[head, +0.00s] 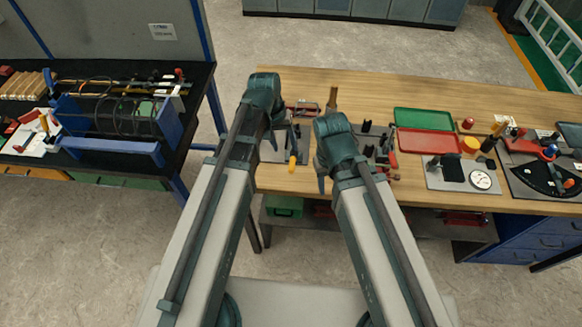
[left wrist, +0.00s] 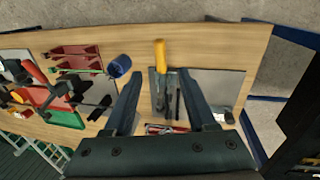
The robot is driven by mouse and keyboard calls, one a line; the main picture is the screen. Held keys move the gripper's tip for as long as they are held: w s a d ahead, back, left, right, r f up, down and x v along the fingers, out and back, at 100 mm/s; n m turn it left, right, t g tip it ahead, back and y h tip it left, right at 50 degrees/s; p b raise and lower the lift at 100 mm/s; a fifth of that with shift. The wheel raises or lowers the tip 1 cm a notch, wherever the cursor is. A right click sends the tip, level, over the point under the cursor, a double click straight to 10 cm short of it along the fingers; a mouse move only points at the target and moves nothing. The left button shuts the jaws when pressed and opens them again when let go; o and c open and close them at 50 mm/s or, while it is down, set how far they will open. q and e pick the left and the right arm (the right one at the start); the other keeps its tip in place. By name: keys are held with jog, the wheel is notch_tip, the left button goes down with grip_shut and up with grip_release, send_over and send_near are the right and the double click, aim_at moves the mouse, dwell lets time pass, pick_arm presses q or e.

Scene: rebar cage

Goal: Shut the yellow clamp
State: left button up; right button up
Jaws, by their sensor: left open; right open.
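The yellow clamp (head: 292,163) stands on a grey plate on the wooden workbench, its yellow handle pointing toward me in the head view. In the left wrist view the yellow handle (left wrist: 160,55) lies beyond the fingertips, with the dark clamp body behind it. My left gripper (left wrist: 160,88) is open, and the clamp shows between its two fingers without visible contact. In the head view its arm hides part of the plate. My right gripper (head: 330,176) is open, above the bench to the right of the clamp. The clamp's jaw end is partly hidden.
A blue cylinder (left wrist: 119,66) stands beside the clamp's plate. A dark table (head: 190,95) with a blue frame stands at the left.

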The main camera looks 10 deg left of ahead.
aim_at(291, 165)
pick_arm(q)
jog(key=f+b, duration=0.3)
jog(key=d+f+b, duration=0.1)
jog(key=f+b, duration=0.2)
jog(key=f, duration=0.1)
jog(key=d+f+b, duration=0.1)
jog(key=f+b, duration=0.2)
jog(key=shift+f+b, duration=0.35)
jog(key=shift+b, duration=0.05)
grip_shut()
dwell(0.9)
